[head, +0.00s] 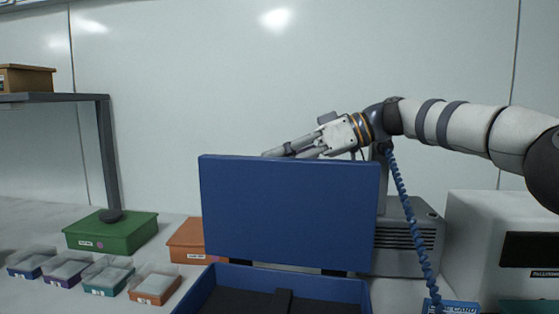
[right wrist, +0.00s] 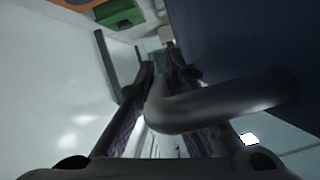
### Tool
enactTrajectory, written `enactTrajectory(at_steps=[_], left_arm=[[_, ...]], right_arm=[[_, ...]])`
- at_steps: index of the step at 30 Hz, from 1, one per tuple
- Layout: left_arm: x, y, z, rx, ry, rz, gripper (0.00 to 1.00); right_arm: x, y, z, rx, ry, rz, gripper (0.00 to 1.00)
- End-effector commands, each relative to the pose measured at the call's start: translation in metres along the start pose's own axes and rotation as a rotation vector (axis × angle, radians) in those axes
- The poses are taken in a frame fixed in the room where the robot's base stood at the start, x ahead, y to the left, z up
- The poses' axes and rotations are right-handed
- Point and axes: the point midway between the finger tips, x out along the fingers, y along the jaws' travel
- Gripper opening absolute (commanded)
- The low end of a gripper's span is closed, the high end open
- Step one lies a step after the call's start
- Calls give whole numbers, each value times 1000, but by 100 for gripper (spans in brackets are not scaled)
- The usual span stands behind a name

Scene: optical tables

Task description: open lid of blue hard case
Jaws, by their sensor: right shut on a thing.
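The blue hard case stands open on the table. Its blue lid (head: 290,212) is raised about upright, and its blue base (head: 208,290) with a dark inside and a divider shows at the bottom edge of the head view. My right gripper (head: 280,153) is at the lid's top edge, on its far side. In the right wrist view the fingers (right wrist: 163,75) are shut on a grey curved handle (right wrist: 215,107), which meets the dark blue lid face (right wrist: 255,45). The lid hides part of the fingers in the head view. My left gripper is not in view.
A green box (head: 110,232), an orange box (head: 187,240) and several small clear-lidded boxes (head: 103,272) stand left of the case. A grey device (head: 405,240) and a white device (head: 500,225) stand to the right. A dark shelf frame (head: 106,150) rises at left.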

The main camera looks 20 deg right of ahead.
Motion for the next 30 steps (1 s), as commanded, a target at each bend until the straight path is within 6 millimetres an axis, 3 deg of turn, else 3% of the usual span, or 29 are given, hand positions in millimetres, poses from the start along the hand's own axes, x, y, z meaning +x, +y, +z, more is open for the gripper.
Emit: enactTrajectory(at_steps=[1, 2, 3, 14, 24, 30], left_arm=[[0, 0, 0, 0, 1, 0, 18], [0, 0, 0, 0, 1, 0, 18], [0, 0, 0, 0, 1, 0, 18], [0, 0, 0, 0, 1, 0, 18], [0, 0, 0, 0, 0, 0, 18], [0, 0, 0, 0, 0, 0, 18]], right_arm=[[-2, -1, -2, -1, 4, 1, 0], [-2, 0, -2, -1, 4, 1, 14], [-1, 0, -2, -1, 4, 1, 18], [-9, 0, -1, -1, 4, 2, 18], [-95, 0, -2, -1, 6, 4, 18], [-120, 0, -1, -1, 3, 2, 18]])
